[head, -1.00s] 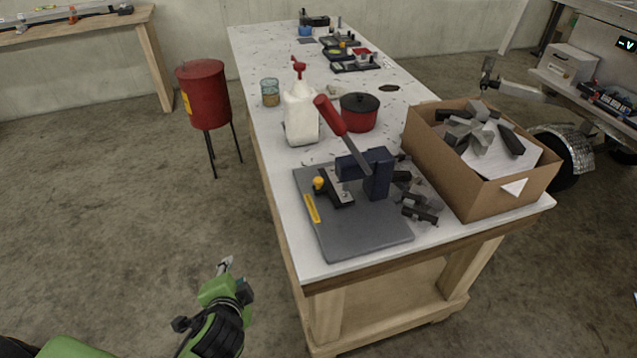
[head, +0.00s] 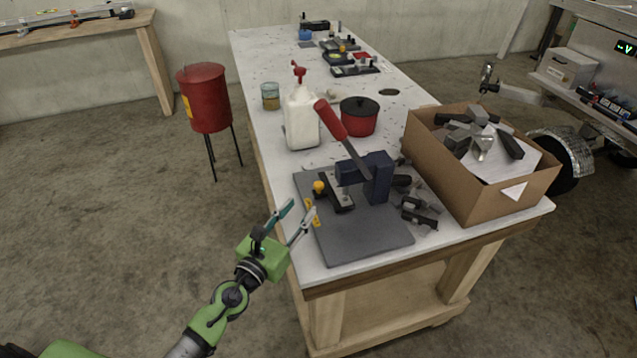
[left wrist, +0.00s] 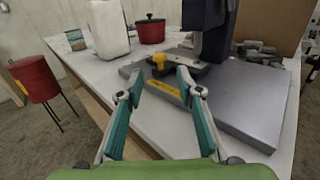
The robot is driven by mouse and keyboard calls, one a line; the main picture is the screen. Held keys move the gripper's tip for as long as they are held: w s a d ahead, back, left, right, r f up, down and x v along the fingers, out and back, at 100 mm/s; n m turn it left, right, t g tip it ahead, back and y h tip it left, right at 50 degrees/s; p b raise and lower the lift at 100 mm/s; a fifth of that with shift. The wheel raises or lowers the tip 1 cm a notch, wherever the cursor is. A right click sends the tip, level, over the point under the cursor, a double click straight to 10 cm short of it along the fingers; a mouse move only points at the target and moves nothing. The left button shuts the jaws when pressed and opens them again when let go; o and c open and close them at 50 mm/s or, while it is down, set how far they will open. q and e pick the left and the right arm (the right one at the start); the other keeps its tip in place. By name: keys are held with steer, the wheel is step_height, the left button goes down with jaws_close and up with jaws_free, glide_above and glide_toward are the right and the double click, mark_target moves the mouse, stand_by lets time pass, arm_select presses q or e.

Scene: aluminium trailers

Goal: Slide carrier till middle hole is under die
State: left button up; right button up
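A dark blue press with a red lever (head: 343,135) stands on a grey base plate (head: 368,238) near the table's front end. The carrier (head: 339,200), a dark slide with a yellow knob (head: 319,187), lies at the left of the press head; it also shows in the left wrist view, with its yellow knob (left wrist: 158,61). The die and the carrier's holes are too small or hidden to make out. My left gripper (head: 298,220) is open and empty, its fingertips near the base plate's left edge, short of the knob. My right gripper is not in view.
A cardboard box (head: 477,195) with metal pieces stands right of the press. A white jug (head: 301,122) and a red pot (head: 359,117) stand behind it. Several dark pieces (head: 418,212) lie right of the press. A yellow label (head: 313,212) marks the plate's left side.

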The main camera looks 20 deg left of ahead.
mark_target(316, 187)
arm_select(q)
steer(key=w, duration=0.3)
steer(key=w+d, duration=0.1)
steer(key=w, duration=0.3)
steer(key=w+d, duration=0.1)
steer(key=w, duration=0.3)
steer(key=shift+c, duration=0.3)
